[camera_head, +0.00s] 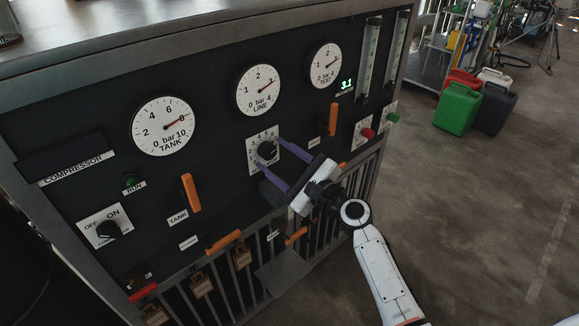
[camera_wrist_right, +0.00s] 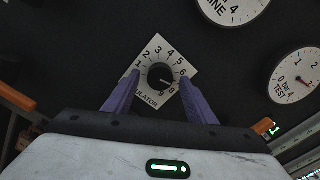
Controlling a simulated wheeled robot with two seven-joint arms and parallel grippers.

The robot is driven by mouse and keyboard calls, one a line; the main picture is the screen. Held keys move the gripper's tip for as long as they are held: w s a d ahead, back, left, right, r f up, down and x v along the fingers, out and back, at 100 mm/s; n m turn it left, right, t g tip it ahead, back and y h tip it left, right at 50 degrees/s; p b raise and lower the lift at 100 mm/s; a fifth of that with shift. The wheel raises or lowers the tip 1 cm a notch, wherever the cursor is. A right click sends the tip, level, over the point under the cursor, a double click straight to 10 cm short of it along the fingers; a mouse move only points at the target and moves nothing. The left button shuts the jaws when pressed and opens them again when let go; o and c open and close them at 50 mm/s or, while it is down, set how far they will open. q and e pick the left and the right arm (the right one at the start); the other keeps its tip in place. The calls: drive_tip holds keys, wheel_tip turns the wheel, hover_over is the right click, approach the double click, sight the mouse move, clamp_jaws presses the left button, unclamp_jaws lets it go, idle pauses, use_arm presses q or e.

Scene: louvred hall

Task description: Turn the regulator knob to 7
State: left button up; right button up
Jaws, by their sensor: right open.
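The regulator knob (camera_head: 267,150) is a round black knob on a white numbered plate (camera_head: 254,159) on the dark panel. In the right wrist view the knob (camera_wrist_right: 160,76) sits between the fingertips, and its plate (camera_wrist_right: 158,51) shows numbers running clockwise from 1. A pale mark on the knob points right and slightly down, near the 7 to 8 side; the exact number is hard to read. My right gripper (camera_head: 273,153) is open, its purple fingers either side of the knob with gaps visible. It also shows in the right wrist view (camera_wrist_right: 161,79). My left gripper is not in view.
The TANK (camera_head: 162,126), LINE (camera_head: 259,90) and TEST (camera_head: 325,66) gauges sit above. An orange handle (camera_head: 333,119) stands right of the knob, another (camera_head: 190,193) at left. A green digital display (camera_head: 346,84) reads about 3.1. Jerrycans (camera_head: 458,108) stand on the floor at right.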

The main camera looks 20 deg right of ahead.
drive_tip(key=v, duration=0.9)
